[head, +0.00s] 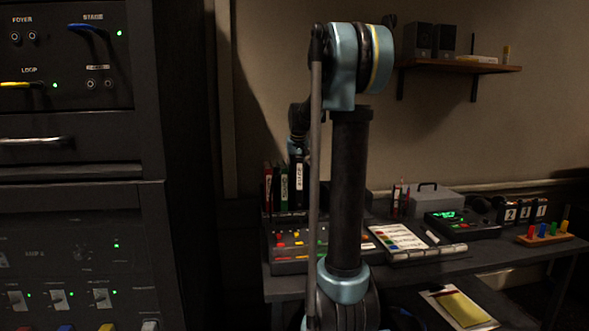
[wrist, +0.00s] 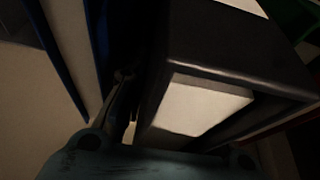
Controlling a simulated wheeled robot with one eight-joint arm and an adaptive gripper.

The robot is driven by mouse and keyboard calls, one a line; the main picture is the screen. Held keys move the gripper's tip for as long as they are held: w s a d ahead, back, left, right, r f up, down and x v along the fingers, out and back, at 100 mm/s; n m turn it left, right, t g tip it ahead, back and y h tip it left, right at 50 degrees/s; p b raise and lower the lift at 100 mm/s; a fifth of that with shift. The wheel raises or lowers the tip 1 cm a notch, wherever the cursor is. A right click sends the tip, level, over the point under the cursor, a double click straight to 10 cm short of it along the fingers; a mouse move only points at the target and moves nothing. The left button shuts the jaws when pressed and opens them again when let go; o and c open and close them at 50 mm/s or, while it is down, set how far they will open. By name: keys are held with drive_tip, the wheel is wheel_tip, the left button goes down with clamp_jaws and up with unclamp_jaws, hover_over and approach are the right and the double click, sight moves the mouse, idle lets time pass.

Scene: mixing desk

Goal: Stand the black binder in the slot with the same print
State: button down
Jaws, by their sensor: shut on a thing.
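The black binder (head: 299,180) has a white label on its spine and stands upright beside the green binder (head: 283,187) and the red binder (head: 268,185) on the desk. My gripper (head: 298,152) is at its top end, shut on it, partly hidden behind my arm. In the wrist view the black binder (wrist: 240,68) fills the middle, tilted in the picture, with its pale label close to my gripper (wrist: 135,130). The fingertips are mostly hidden there. The slots and their prints cannot be made out in either view.
A blue-edged thing (wrist: 62,62) lies left of the binder in the wrist view. A mixer (head: 290,262) with coloured buttons sits in front of the binders. A grey case (head: 436,202) stands further right. A dark rack (head: 75,215) fills the left side.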

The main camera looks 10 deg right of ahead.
drive_tip(key=shift+f, duration=2)
idle(0.6)
drive_tip(key=c, duration=1.2)
unclamp_jaws()
drive_tip(key=shift+s, duration=0.1)
drive_tip(key=shift+c, duration=0.2)
